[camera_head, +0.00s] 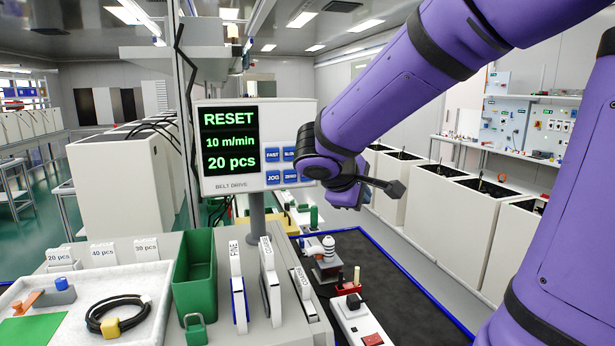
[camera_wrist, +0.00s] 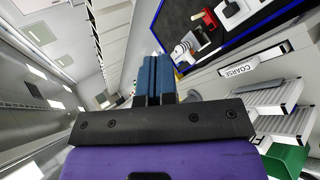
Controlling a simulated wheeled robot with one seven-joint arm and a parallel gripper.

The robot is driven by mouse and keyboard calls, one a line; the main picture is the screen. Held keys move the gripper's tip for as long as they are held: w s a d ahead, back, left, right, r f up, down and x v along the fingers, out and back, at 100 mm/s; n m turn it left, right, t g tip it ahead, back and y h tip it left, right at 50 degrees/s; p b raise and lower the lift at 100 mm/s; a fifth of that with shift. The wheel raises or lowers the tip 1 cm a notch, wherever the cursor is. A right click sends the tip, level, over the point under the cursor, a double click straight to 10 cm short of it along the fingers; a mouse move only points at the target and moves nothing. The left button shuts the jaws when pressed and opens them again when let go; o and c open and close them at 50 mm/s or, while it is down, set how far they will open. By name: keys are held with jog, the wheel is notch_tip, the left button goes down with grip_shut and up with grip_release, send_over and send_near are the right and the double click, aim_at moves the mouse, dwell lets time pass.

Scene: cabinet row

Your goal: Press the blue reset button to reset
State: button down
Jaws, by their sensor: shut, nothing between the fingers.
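The belt drive panel (camera_head: 230,188) stands on a post left of my arm, its screen (camera_head: 230,140) reading RESET, 10 m/min and 20 pcs. Blue buttons sit right of the screen: FAST (camera_head: 273,154), SLOW (camera_head: 289,154), JOG (camera_head: 273,177) and ZERO (camera_head: 291,175). No button labelled RESET shows; my arm covers part of the panel's right edge. My gripper is beside that edge, its fingers mostly hidden in the head view. In the wrist view my gripper (camera_wrist: 154,62) is shut and empty, its blue fingers together. Whether it touches the panel cannot be told.
Below the panel are a green bin (camera_head: 195,275), upright labelled plates (camera_head: 238,290) and a white control box (camera_head: 352,318) with a black knob and red button. A white tray (camera_head: 150,325) holds a cable coil. A dark mat (camera_head: 385,275) lies at right.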

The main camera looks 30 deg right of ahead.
jog(key=w+f+n+t+h, duration=0.1)
jog(key=w+n+t, duration=0.1)
jog(key=w, duration=0.5)
jog(key=w+f+n+t+h, duration=0.1)
jog(key=w+n+t+h, duration=0.1)
jog(key=w+n, duration=0.3)
jog(key=w+t, duration=0.1)
jog(key=w, duration=0.1)
jog(key=shift+w+d+f+h, duration=0.3)
jog(key=shift+d+f, duration=0.05)
jog(key=shift+d, duration=0.05)
jog(key=w+d, duration=0.2)
jog(key=w, duration=0.6)
jog(key=shift+w+d, duration=0.2)
jog(key=shift+d, duration=0.05)
jog(key=shift+w, duration=0.15)
dwell(1.1)
jog(key=shift+w+d, duration=0.1)
jog(key=shift+w, duration=0.15)
